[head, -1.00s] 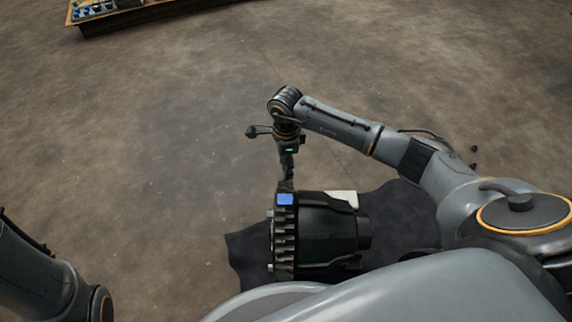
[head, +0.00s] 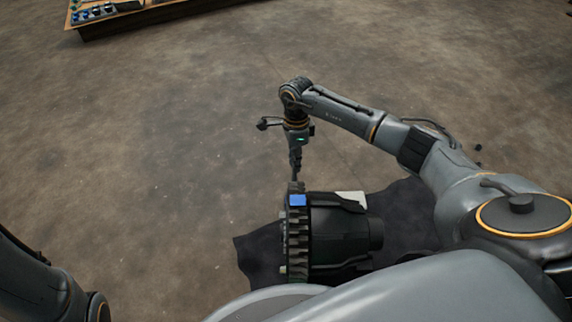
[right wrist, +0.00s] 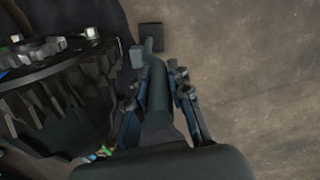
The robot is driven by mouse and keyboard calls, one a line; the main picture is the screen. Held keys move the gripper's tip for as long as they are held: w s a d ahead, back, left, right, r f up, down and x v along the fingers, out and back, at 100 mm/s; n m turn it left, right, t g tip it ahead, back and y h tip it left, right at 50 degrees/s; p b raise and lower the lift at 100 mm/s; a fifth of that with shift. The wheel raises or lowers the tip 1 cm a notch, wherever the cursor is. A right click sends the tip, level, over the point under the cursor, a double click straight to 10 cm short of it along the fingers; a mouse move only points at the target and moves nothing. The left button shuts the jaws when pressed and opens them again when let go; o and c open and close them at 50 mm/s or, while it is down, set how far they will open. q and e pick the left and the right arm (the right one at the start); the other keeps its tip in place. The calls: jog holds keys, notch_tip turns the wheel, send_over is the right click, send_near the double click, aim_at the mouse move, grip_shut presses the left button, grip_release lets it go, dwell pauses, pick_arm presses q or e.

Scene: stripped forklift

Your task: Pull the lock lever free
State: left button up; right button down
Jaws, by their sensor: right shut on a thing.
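My right gripper (head: 295,170) points down just above the toothed rim of a dark drum-like unit (head: 340,238). In the right wrist view, its fingers (right wrist: 159,82) are shut on a dark round bar, which looks like the lock lever (right wrist: 157,98). A small dark square block (right wrist: 151,38) shows beyond the bar's far end; I cannot tell whether they are joined. The unit's toothed rim (right wrist: 60,95) lies to the left of the fingers. In the head view the lever is too small to make out. My left arm shows at lower left, but its gripper is out of view.
The unit lies on a dark cloth (head: 400,205) on the bare floor. It carries a blue patch (head: 297,200) and a pale patch (head: 351,197). A low wooden table (head: 150,14) with small items stands at the back left. The floor between is clear.

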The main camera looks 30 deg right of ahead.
jog(key=w+g+b, duration=0.1)
jog(key=b, duration=0.2)
jog(key=w+d+f+g+y+b, duration=0.1)
jog(key=w+b, duration=0.1)
jog(key=b, duration=0.1)
jog(key=w+d+f+g+y+b, duration=0.1)
jog(key=b, duration=0.3)
jog(key=shift+w+d+f+g, duration=0.25)
jog(key=shift+w+g, duration=0.05)
jog(key=c, duration=1.2)
grip_release()
